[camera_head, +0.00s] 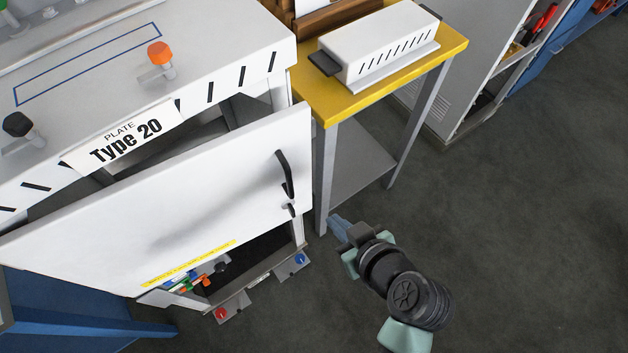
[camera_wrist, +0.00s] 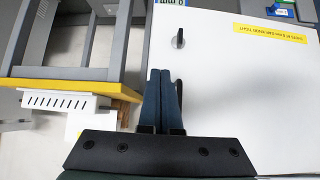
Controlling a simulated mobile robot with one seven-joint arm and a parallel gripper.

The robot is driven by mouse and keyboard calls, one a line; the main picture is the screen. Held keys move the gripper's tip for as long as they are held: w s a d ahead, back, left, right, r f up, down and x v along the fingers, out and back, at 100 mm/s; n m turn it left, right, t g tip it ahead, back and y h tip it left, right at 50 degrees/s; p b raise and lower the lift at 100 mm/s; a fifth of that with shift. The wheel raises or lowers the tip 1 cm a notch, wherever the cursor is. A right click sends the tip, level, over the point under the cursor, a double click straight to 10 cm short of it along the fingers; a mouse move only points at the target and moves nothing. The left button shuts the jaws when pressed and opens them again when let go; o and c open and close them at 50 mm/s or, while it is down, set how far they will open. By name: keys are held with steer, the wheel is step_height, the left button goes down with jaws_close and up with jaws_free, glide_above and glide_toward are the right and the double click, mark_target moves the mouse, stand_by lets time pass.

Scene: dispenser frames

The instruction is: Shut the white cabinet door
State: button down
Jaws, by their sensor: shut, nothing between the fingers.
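The white cabinet door (camera_head: 200,200) stands ajar in the head view, with a dark gap above it and the inside showing below it. A black handle (camera_head: 284,174) is near its right edge, with a small black latch (camera_head: 291,210) under it. My gripper (camera_head: 338,222) is to the right of the door's edge, low by the yellow table's leg, shut and empty. In the wrist view my gripper's fingers (camera_wrist: 162,98) are together, overlapping the edge of the door (camera_wrist: 235,100) in the picture. I cannot tell whether they touch it.
The cabinet's white top (camera_head: 225,45) carries orange and black knobs. A yellow-topped table (camera_head: 440,50) with a white slotted box (camera_head: 380,42) stands close to the right. Coloured items (camera_head: 200,278) lie inside the cabinet. The dark floor (camera_head: 530,220) at right is clear.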

steer(key=x, duration=0.3)
steer(key=w+r+x, duration=0.1)
steer(key=x, duration=0.3)
steer(key=p+x, duration=0.1)
steer(key=x, duration=0.2)
steer(key=shift+w+a+r, duration=0.1)
steer(key=shift+w+a, duration=0.35)
steer(key=shift+a, duration=0.1)
steer(key=shift+w+a, duration=0.2)
steer(key=shift+w, duration=0.2)
